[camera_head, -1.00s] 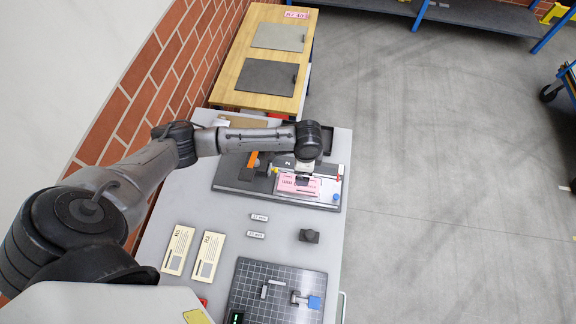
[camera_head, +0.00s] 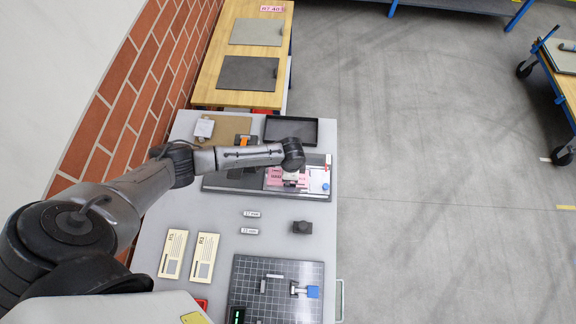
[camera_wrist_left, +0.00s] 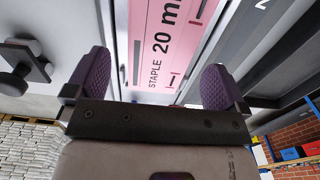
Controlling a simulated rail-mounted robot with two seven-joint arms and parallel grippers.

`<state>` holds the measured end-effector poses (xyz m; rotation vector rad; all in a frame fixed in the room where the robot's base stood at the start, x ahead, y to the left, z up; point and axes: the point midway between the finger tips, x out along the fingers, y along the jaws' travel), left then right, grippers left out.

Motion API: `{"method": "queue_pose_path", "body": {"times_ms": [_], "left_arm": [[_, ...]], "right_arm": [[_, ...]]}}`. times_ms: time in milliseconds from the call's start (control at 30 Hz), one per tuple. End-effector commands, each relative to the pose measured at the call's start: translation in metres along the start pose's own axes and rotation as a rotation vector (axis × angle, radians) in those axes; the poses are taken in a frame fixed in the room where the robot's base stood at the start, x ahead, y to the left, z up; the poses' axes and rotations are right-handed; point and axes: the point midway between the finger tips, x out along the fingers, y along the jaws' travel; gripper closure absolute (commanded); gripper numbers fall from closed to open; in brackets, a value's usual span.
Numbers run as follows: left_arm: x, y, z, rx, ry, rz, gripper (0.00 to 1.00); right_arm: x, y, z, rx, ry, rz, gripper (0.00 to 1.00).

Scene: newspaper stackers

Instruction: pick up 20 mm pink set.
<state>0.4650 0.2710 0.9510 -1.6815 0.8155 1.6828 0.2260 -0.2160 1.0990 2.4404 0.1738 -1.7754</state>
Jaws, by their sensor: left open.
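The pink set (camera_head: 273,174) lies on the dark stapling board (camera_head: 225,184) at the far part of the grey table. My left gripper (camera_head: 291,182) is low over its right part in the head view, with my arm partly covering it. In the left wrist view the pink set (camera_wrist_left: 165,40) is printed "STAPLE 20 m", with the rest cut off. There it shows between the two purple finger pads of my open left gripper (camera_wrist_left: 155,88). I cannot tell whether the pads touch it. My right gripper is not in view.
A black tray (camera_head: 290,121) stands behind the board. Two cream cards (camera_head: 173,254), small size labels (camera_head: 250,231), a dark block (camera_head: 302,228) and a gridded mat (camera_head: 252,300) lie nearer. A wooden bench (camera_head: 210,93) stands beyond. The table's middle is mostly clear.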

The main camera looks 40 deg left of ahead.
Motion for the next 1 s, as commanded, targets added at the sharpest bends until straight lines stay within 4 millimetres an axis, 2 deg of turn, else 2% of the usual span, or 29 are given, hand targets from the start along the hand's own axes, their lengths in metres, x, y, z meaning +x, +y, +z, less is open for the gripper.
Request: {"method": "queue_pose_path", "body": {"times_ms": [200, 533, 1000], "left_arm": [[0.021, 0.0, 0.0, -0.001, 0.0, 0.0, 0.0], [0.025, 0.0, 0.0, 0.001, 0.0, -0.001, 0.01], [0.024, 0.0, 0.0, 0.0, 0.0, -0.001, 0.46]], "right_arm": [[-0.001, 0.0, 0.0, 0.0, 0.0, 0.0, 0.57], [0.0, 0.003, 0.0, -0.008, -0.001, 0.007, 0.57], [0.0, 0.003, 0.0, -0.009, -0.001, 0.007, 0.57]]}}
